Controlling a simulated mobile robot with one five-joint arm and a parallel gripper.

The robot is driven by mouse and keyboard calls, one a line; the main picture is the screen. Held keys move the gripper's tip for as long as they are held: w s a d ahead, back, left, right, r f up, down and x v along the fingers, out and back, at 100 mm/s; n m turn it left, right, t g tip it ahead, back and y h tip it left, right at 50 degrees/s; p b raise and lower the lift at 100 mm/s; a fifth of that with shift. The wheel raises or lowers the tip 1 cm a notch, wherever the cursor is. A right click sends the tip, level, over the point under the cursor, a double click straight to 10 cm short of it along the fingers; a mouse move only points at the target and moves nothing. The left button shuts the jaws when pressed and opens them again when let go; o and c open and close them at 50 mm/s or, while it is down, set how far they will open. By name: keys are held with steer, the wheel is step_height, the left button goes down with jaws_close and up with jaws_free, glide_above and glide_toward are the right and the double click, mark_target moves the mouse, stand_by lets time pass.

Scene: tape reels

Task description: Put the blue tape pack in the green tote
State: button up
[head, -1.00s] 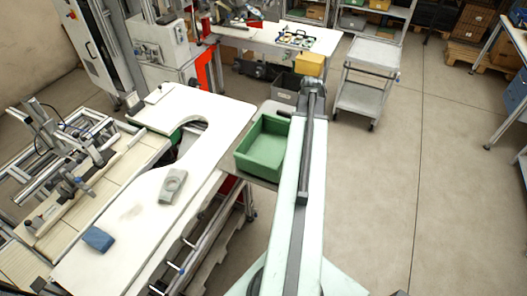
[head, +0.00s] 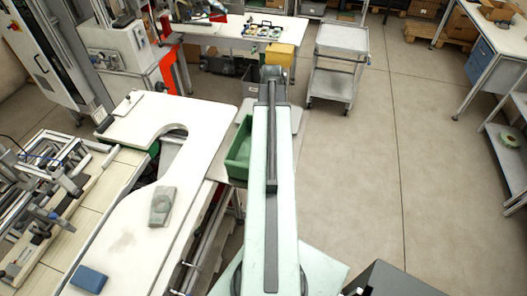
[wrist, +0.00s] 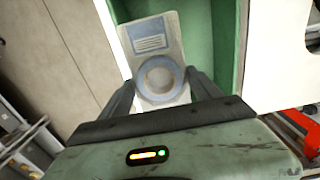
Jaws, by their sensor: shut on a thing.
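In the wrist view my gripper (wrist: 160,92) is shut on the blue tape pack (wrist: 150,29), a pale flat pack with blue areas, a white label and a round ring. The pack sits between the two dark fingers. The green tote (wrist: 215,40) shows behind it in that view; I cannot tell the height between them. In the head view the tote (head: 238,160) stands right of the white table, its right part hidden by my arm. My gripper and the held pack are hidden in the head view.
The white table (head: 135,205) on the left bears a grey pack (head: 162,206) and a blue block (head: 88,279). A grey bin (head: 250,80) and yellow box (head: 280,54) lie beyond the tote. A grey cart (head: 335,70) stands behind; open floor lies right.

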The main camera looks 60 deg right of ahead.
step_height(320, 180, down, 5)
steer(key=b, duration=0.3)
steer(key=shift+r, duration=0.1)
steer(key=shift+s+a+r, duration=0.15)
steer(key=shift+s+a, duration=0.05)
steer(key=f+b, duration=0.4)
steer(key=shift+w+d+f, duration=0.2)
steer(key=shift+w+f, duration=0.05)
steer(key=shift+f, duration=0.05)
steer(key=shift+s+r, duration=0.15)
steer(key=shift+r, duration=0.2)
steer(key=shift+f+b, duration=0.55)
steer(key=shift+f, duration=0.1)
steer(key=o, duration=1.5)
steer(key=shift+r, duration=0.1)
